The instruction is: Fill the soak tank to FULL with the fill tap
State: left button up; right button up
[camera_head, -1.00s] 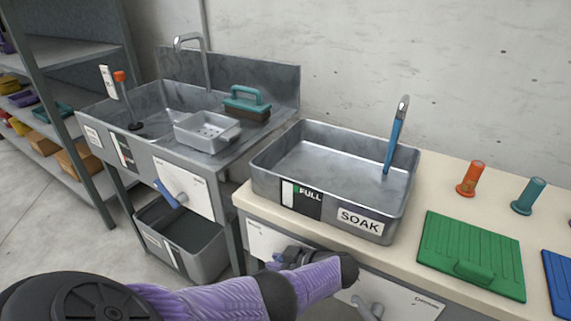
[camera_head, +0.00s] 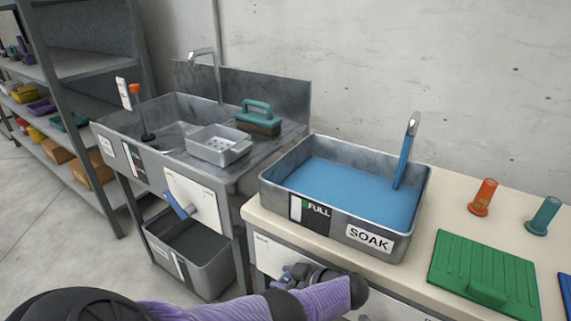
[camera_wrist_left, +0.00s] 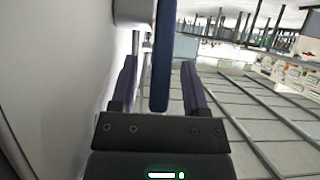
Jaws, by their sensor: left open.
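The soak tank (camera_head: 276,192), a grey metal basin labelled SOAK, stands on the counter with blue water (camera_head: 350,190) across its floor. A blue stream (camera_head: 404,165) runs from the chrome spout (camera_head: 413,124) into it. The gauge (camera_head: 309,214) on its front is marked FULL; its exact reading is too small to tell. My left gripper (camera_head: 300,274) is below the tank at the counter's front panel. In the left wrist view, the blue tap lever (camera_wrist_left: 162,50) lies between the open fingers (camera_wrist_left: 158,82), with gaps showing on both sides. My right gripper is out of view.
A sink (camera_head: 165,112) with a perforated tray (camera_head: 218,150) and a teal-handled brush (camera_head: 258,118) is at the left, above a grey bin (camera_head: 205,275). An orange peg (camera_head: 483,197), a teal peg (camera_head: 545,215) and a green board (camera_head: 485,270) sit on the counter at right.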

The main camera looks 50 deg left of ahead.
pick_arm(q)
notch_tip(320, 180, up, 9)
jog(key=p, duration=0.7)
jog(key=shift+r, duration=0.2)
jog(key=shift+r+p, duration=0.35)
jog(key=shift+f, duration=0.1)
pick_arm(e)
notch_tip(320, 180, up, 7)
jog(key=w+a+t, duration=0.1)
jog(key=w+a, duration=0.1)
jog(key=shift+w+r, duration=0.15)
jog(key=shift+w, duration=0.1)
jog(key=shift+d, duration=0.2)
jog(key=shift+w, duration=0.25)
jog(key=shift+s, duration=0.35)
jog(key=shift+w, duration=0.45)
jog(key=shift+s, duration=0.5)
